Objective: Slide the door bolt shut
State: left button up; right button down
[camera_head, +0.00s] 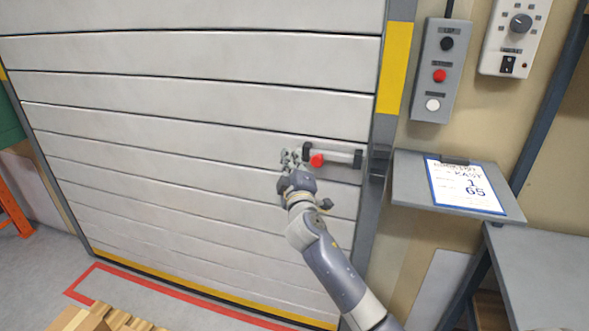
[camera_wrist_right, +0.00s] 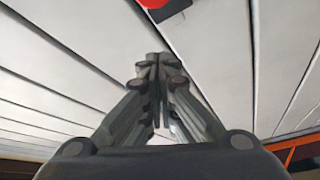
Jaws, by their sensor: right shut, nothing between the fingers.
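The door bolt (camera_head: 338,157) is a light bar in dark end brackets, low on the right side of the white slatted door (camera_head: 200,100). Its red knob (camera_head: 317,160) sits near the left end of the bar. A dark catch (camera_head: 377,163) is on the door frame to the right. My right gripper (camera_head: 291,156) is shut and empty, just left of the knob; I cannot tell whether it touches. In the right wrist view the closed fingertips (camera_wrist_right: 158,60) show, with the red knob (camera_wrist_right: 160,4) at the top edge, beyond them. My left gripper is not in view.
A button box (camera_head: 440,70) and a dial box (camera_head: 512,35) are on the wall at right. A small shelf with a clipboard (camera_head: 465,186) juts out right of the frame. A grey table (camera_head: 545,265) is at lower right. Wooden pieces (camera_head: 100,318) lie at lower left.

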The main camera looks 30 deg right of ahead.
aim_at(329, 159)
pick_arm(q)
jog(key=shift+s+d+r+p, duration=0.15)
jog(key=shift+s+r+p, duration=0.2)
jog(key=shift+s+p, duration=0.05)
pick_arm(e)
jog(key=d, duration=0.1)
jog(key=d+f, duration=0.1)
jog(key=d, duration=0.1)
jog(key=shift+s+d+f, duration=0.25)
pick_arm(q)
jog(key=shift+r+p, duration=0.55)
pick_arm(e)
jog(key=s+d, duration=0.4)
jog(key=s, duration=0.1)
jog(key=shift+d, duration=0.15)
jog(key=shift+s, duration=0.1)
